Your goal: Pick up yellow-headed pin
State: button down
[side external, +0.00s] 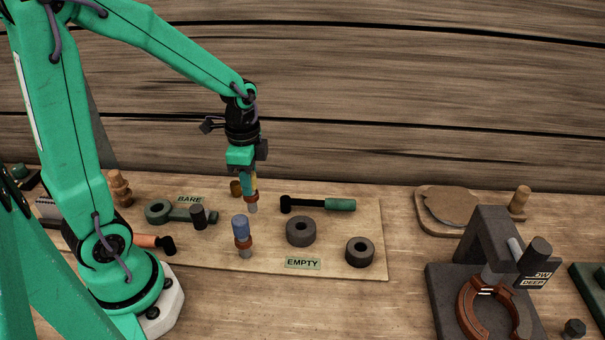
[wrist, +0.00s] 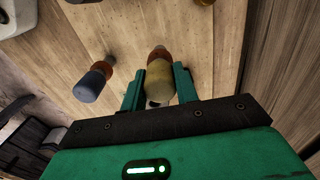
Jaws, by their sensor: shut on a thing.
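The yellow-headed pin (wrist: 159,80) is between the two fingers of my gripper (wrist: 159,88) in the wrist view. Its head is yellow, with an orange-brown collar beyond it. In the side view my gripper (side external: 249,178) points straight down and is shut on the pin (side external: 253,197), whose collar and grey tip show below the fingers. The pin is upright; I cannot tell whether its tip touches the board. A blue-headed pin (side external: 242,234) with a brown collar stands in front of it, and shows left of my gripper in the wrist view (wrist: 92,84).
A pale board (side external: 375,220) lies below, with dark rings (side external: 301,231) (side external: 360,251), a green-handled hammer (side external: 330,205), and labels BARE (side external: 189,199) and EMPTY (side external: 302,263). A dark stand with a brown horseshoe-like piece (side external: 480,308) is at right. Bench between board and stand is clear.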

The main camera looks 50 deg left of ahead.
jog(key=shift+r, duration=2.15)
